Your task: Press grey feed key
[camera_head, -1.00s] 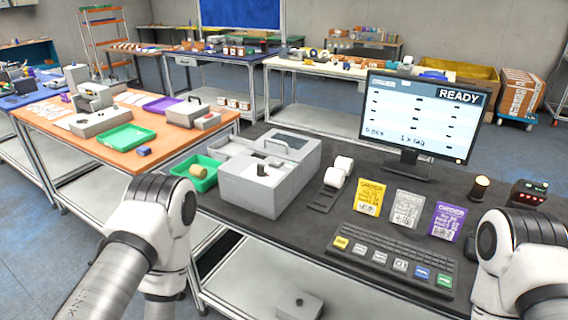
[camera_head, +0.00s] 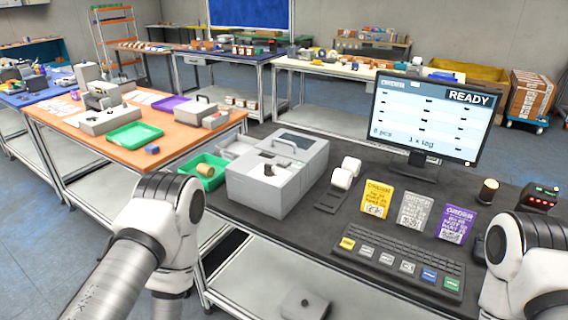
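A dark keyboard (camera_head: 400,268) lies near the front edge of the dark workbench. Its front row has a yellow key (camera_head: 347,244), several grey keys (camera_head: 386,259), a blue key (camera_head: 429,274) and a green key (camera_head: 452,283). The key markings are too small to read, so I cannot tell which grey one is the feed key. My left arm is at the lower left, before the bench. My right arm is at the lower right, beside the keyboard's right end. Neither gripper shows in the view.
A monitor (camera_head: 432,125) reading READY stands behind yellow, grey and purple order cards (camera_head: 412,209). A grey boxy machine (camera_head: 277,180) and a green tray (camera_head: 205,171) are left on the bench. A small lamp (camera_head: 488,191) and a red-lit device (camera_head: 538,197) stand at the right.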

